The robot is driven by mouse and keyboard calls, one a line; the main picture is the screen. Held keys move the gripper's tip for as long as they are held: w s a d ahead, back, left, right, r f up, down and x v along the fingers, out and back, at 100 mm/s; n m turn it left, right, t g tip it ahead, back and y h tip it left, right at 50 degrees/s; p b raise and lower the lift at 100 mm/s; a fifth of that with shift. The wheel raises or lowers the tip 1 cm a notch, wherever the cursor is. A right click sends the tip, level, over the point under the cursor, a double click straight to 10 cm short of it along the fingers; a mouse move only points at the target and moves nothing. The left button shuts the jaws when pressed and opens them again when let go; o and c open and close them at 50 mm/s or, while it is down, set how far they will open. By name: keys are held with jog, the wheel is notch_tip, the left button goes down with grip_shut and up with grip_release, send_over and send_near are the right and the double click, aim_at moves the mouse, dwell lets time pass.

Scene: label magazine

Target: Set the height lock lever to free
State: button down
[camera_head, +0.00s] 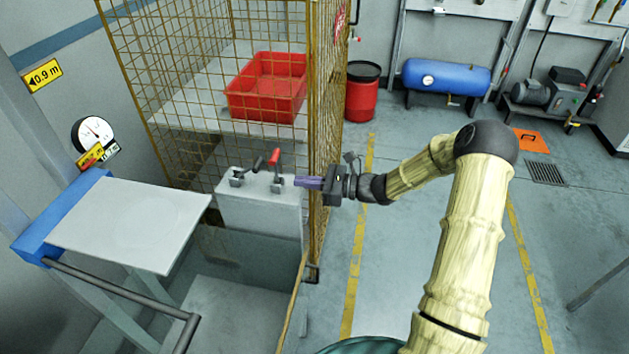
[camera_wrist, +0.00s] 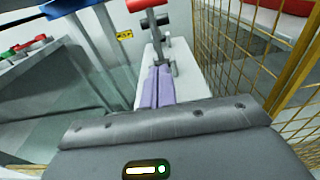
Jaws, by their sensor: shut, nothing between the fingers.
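Two levers stand on top of a pale grey box (camera_head: 262,212) in the head view. One has a red handle (camera_head: 275,157) and is the nearer to my gripper; the other has a black handle (camera_head: 257,164) and is to its left. I cannot tell which is the height lock lever. My gripper (camera_head: 300,181) has purple fingers, shut and empty, pointing left at the base of the red-handled lever. In the wrist view the fingers (camera_wrist: 158,85) point at that lever's post, with the red handle (camera_wrist: 143,4) at the top edge. Whether they touch is unclear.
A lift table with a pale top (camera_head: 130,222) stands left of the box. A yellow wire cage (camera_head: 320,110) rises right behind the box, close to my wrist, with a red crate (camera_head: 267,88) inside. A dial gauge (camera_head: 92,133) is on the left wall. Open floor lies right.

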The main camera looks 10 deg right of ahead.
aim_at(258, 165)
jog(key=x, duration=0.5)
jog(key=a+r, duration=0.1)
jog(key=a+r+p, duration=0.1)
jog(key=a, duration=0.1)
jog(key=shift+w, duration=0.4)
jog(key=shift+w+a+r, duration=0.15)
jog(key=shift+r, duration=0.15)
jog(key=shift+w+a+r+p, duration=0.1)
jog(key=shift+a+r+p, duration=0.15)
jog(key=shift+r+p, duration=0.35)
jog(key=shift+d, duration=0.1)
